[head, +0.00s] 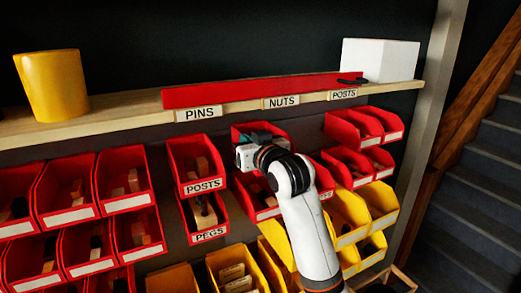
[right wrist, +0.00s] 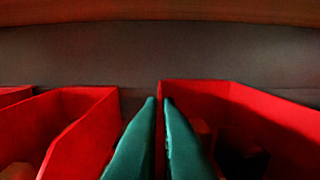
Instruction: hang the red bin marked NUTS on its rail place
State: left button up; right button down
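My right gripper (head: 250,155) is at a red bin (head: 275,129) in the upper row, below the NUTS tag (head: 282,102) on the shelf edge. The arm hides that bin's front and any label on it, so I cannot read NUTS on a bin. In the right wrist view, the green fingers (right wrist: 161,100) are close together, with the left wall of a red bin (right wrist: 235,95) in the narrow gap between them. That bin holds brown and dark pieces. My left gripper is not in view.
A red bin labelled POSTS (head: 203,185) hangs to the left, above one labelled PEGS (head: 210,236). Red and yellow bins crowd both sides. The wooden shelf (head: 125,108) runs above, bearing a yellow cup (head: 52,85), a red strip (head: 250,90) and a white box (head: 378,60).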

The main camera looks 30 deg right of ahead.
jog(key=shift+w, duration=1.25)
dwell(0.9)
jog(key=shift+f+b, duration=0.5)
jog(key=shift+f, duration=0.4)
dwell(0.5)
jog(key=c, duration=1.6)
grip_release()
jog(key=shift+o, duration=0.2)
jog(key=shift+s, duration=0.25)
jog(key=s+b, duration=0.4)
jog(key=s, duration=0.7)
jog(key=shift+s+a+r, duration=0.25)
jog(key=shift+r, duration=0.05)
